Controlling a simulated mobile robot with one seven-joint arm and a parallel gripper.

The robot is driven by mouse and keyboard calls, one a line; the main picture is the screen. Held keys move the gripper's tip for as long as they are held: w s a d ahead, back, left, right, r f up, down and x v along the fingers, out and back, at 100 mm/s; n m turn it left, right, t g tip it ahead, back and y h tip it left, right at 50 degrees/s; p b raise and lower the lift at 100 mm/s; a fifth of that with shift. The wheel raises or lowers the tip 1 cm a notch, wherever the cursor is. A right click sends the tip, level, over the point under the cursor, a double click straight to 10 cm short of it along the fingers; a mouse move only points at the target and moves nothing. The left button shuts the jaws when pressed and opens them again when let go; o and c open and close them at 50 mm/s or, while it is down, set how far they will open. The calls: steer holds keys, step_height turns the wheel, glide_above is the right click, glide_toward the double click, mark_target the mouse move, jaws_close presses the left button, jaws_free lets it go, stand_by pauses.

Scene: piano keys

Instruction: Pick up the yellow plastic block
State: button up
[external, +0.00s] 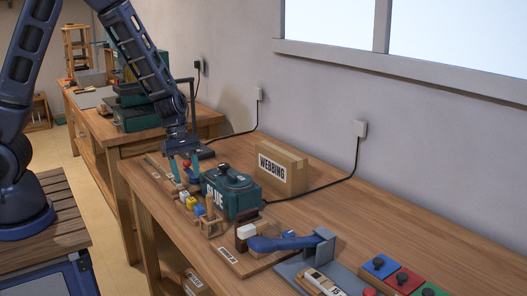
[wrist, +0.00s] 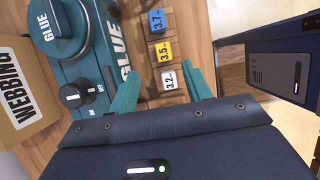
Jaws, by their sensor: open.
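The yellow block (external: 191,203), labelled 3.5, sits in a row between a white block (external: 184,196) and a blue block (external: 199,210). In the wrist view the yellow block (wrist: 163,51) lies beyond my fingertips, with the white 3.2 block (wrist: 170,80) nearer and the blue 3.7 block (wrist: 157,21) farther. My gripper (external: 187,178) is open and points down above the bench near the white end of the row. In the wrist view its teal fingers (wrist: 162,73) stand apart on either side of the white block's line. I cannot tell their exact height.
A green glue pot (external: 230,190) stands close beside the blocks, with a WEBBING box (external: 282,167) behind it. A wooden stand (external: 209,222) is near the blue block. The rear right of the bench (external: 350,200) is mostly clear.

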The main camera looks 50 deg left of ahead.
mark_target(191, 200)
steer(key=shift+x, duration=1.1)
steer(key=x, duration=0.3)
steer(key=shift+s+d+f, duration=0.15)
steer(key=shift+s+f, duration=0.15)
steer(key=shift+s, duration=0.05)
steer(key=shift+d+f, duration=0.3)
steer(key=shift+f, duration=0.4)
steer(key=c, duration=1.1)
